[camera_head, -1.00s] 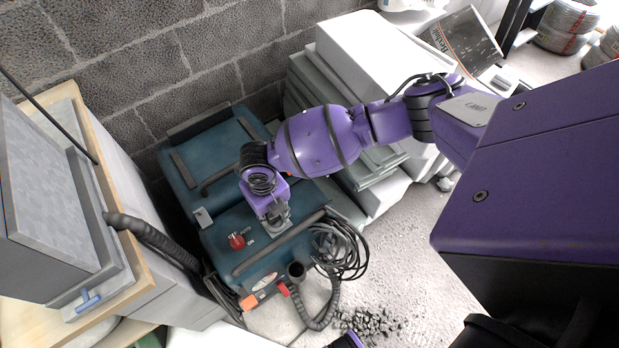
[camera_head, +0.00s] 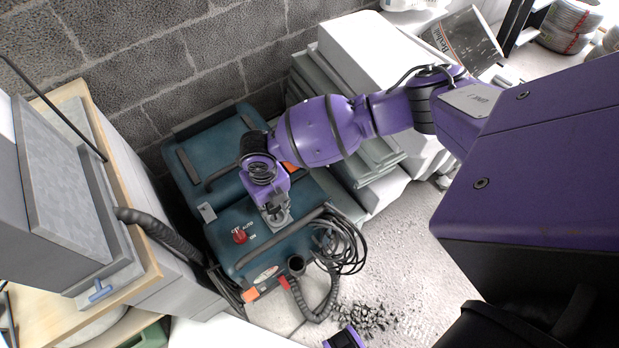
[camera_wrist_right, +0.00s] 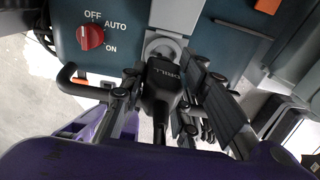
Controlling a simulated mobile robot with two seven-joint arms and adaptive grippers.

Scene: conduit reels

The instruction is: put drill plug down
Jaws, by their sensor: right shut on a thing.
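The black drill plug (camera_wrist_right: 164,82), marked DRILL, is between the fingers of my right gripper (camera_wrist_right: 168,100) in the right wrist view. The gripper is shut on it, and its cable runs back toward my wrist. The plug's front end is at the round grey socket (camera_wrist_right: 163,47) on the teal machine; I cannot tell how deep it sits. In the head view my right gripper (camera_head: 277,215) is low over the machine's top (camera_head: 262,245), and the plug is too small to make out. My left gripper is not clearly seen.
A red OFF/AUTO/ON knob (camera_wrist_right: 90,37) is left of the socket. A dark handle bar (camera_head: 285,240) and coiled black cable (camera_head: 343,245) are close by. A ribbed hose (camera_head: 318,305) hangs in front. Stacked white and grey boxes (camera_head: 370,50) stand behind my right arm.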

